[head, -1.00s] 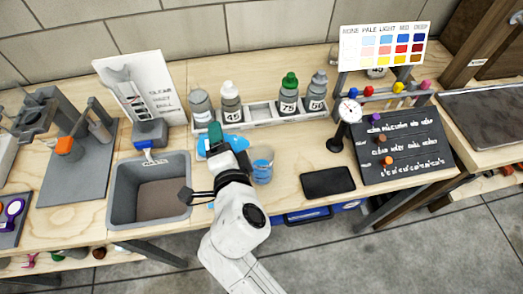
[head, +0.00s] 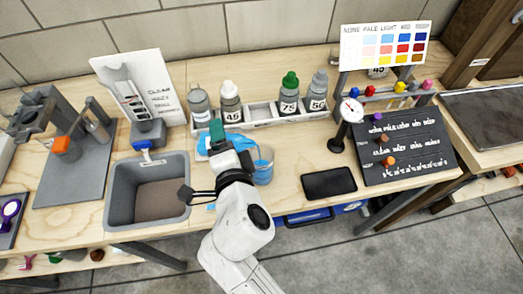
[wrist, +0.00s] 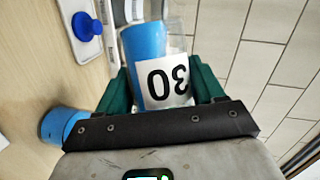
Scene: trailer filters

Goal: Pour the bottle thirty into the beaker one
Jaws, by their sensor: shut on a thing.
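My gripper (head: 217,132) is shut on bottle thirty, which has blue liquid inside and a white label reading 30. In the wrist view the bottle (wrist: 147,50) sits between the green fingers, tipped well over, with the blue liquid along its lower side and a clear part above. In the head view the bottle (head: 236,142) is partly hidden by the gripper. A clear beaker (head: 263,166) holding blue liquid stands on the bench just right of the gripper. It also shows in the wrist view (wrist: 62,124). The bottle's mouth is hard to see.
A rack (head: 262,112) behind holds several labelled bottles, including 45, 75 and 50. A grey basin (head: 150,215) is at left. A dial gauge (head: 345,125), a black pad (head: 330,183) and a dark board (head: 405,148) are at right. A blue cap (wrist: 88,26) lies on a white pad.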

